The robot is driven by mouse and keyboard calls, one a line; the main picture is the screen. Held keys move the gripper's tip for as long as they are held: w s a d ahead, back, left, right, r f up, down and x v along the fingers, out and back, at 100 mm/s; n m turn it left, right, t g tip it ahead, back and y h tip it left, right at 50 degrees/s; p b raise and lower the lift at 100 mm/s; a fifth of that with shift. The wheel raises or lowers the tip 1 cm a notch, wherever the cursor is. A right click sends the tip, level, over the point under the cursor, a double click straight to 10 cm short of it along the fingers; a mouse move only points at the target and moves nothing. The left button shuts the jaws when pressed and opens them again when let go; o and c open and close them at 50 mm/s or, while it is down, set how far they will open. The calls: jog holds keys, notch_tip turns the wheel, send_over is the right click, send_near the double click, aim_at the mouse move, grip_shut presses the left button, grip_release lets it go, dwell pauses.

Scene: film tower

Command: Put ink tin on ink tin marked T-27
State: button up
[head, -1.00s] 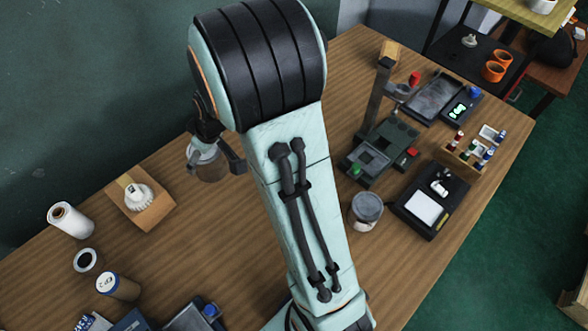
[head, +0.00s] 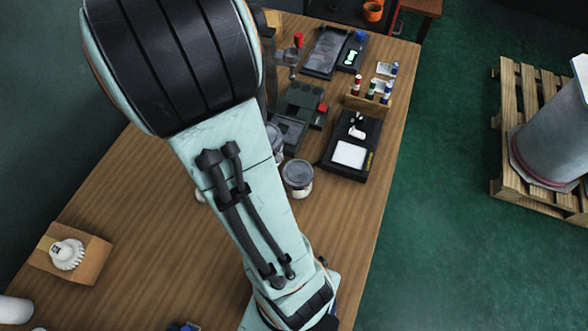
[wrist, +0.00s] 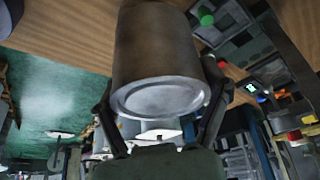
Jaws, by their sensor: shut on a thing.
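A grey metal ink tin (wrist: 158,60) fills the upper middle of the wrist view, its round end toward the camera. My gripper (wrist: 160,95) is shut on it, one dark finger on each side. A second ink tin (head: 298,180) with a grey top stands upright on the table, right of my arm in the head view. No T-27 mark is readable on it. A grey rounded thing (head: 275,142) shows partly behind my arm beside that tin; it may be the held tin.
A black device with a white panel (head: 349,153) stands right of the standing tin, and a green machine (head: 300,102) behind it. A small rack of bottles (head: 372,98) is farther back. The wooden table (head: 140,230) is largely clear on the left.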

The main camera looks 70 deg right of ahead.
jog(key=s+d+r+m, duration=0.1)
jog(key=s+d+m, duration=0.15)
jog(key=s, duration=0.35)
send_over(310, 169)
jog(key=w+a, duration=0.1)
jog(key=w, duration=0.1)
jog(key=shift+g+y, duration=0.4)
notch_tip(310, 169, down, 8)
jog(key=shift+s+a+r, duration=0.1)
jog(key=shift+s+r, duration=0.05)
jog(key=shift+r, duration=0.05)
jog(key=shift+f, duration=0.15)
jog(key=o, duration=1.2)
